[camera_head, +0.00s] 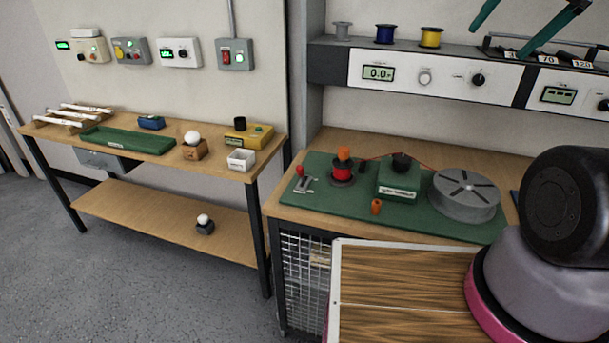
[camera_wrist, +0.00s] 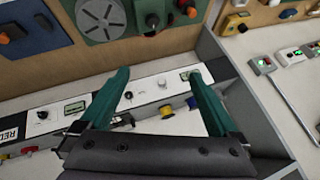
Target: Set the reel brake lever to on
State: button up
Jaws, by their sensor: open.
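The reel brake lever (camera_head: 300,171) has a red knob and stands on a small grey plate at the left end of the green board (camera_head: 330,212), in the head view. The plate's markings are too small to read, so I cannot tell its setting. A reel of red wire (camera_head: 342,170) stands just right of it. My gripper (camera_head: 520,25) is up at the top right of the head view, well away from the lever. In the wrist view my gripper (camera_wrist: 157,75) has its two teal fingers spread with nothing between them, in front of the white instrument panel (camera_wrist: 150,92).
A green block with a black knob (camera_head: 399,180) and a grey round disc (camera_head: 466,195) share the board. An orange peg (camera_head: 376,207) stands at its front. Spools (camera_head: 385,33) line the shelf above. A side bench (camera_head: 120,135) stands left.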

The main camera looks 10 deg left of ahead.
jog(key=shift+w+a, duration=0.1)
jog(key=shift+w, duration=0.05)
jog(key=c, duration=0.6)
jog(key=w+a+f+n+g, duration=0.2)
jog(key=w+a+f+n, duration=0.4)
jog(key=w, duration=0.3)
jog(key=n+h, duration=0.2)
jog(key=n, duration=1.4)
send_near(300, 167)
jog(key=x, duration=1.1)
jog(key=shift+w+f, duration=0.15)
grip_shut()
